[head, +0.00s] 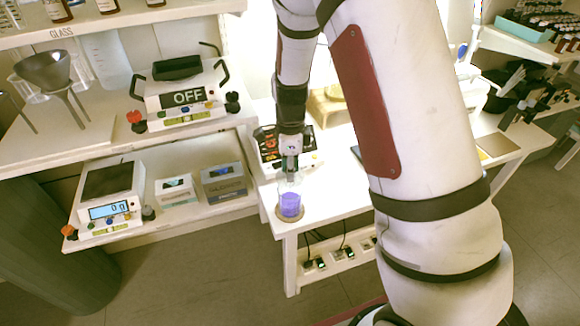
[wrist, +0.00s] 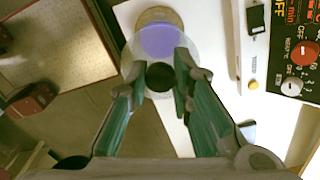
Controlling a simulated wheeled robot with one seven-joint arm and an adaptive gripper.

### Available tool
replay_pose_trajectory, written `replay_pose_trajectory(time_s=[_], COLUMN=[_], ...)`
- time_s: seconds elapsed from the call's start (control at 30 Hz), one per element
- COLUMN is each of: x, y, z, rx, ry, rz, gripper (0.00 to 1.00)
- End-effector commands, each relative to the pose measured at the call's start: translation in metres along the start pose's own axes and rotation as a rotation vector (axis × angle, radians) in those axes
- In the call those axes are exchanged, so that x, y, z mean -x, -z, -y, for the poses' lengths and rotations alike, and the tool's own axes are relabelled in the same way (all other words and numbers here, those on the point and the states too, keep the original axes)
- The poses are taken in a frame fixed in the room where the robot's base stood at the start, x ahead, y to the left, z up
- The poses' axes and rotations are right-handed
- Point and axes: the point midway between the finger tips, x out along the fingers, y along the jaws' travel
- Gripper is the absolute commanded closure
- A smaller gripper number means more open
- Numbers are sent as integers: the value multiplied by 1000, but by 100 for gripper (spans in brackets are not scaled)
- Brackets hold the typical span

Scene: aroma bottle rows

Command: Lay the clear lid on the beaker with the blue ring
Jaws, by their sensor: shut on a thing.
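In the head view a beaker (head: 291,205) with blue-violet colour stands upright on a round cork mat (head: 278,214) near the table's front corner. I cannot make out a separate ring on it. My gripper (head: 290,172) points down just above the beaker. In the wrist view my gripper (wrist: 160,78) is shut on the black knob of the clear lid (wrist: 138,52). The lid's see-through disc partly overlaps the blue-violet beaker (wrist: 158,38) in that view. I cannot tell whether lid and beaker touch.
A device with a dark panel and red readout (head: 272,150) stands close behind the beaker; its knobs show at the right of the wrist view (wrist: 303,55). A left-hand bench holds a scale (head: 110,190) and a hotplate (head: 180,92). The white table (head: 325,195) is bare right of the beaker.

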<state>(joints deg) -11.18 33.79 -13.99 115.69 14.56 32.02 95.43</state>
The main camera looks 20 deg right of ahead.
Motion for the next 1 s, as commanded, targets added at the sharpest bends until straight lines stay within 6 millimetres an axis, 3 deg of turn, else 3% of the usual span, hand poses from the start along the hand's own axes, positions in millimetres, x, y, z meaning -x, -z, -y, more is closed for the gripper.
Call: replay_pose_trajectory(time_s=[0.2,0.5,1.0], x=[-23,-41,-47], y=[0,0,0], z=[1,0,-1], rx=[-1,0,0], ry=[-2,-2,-1], rz=[0,0,0], gripper=[98,98,98])
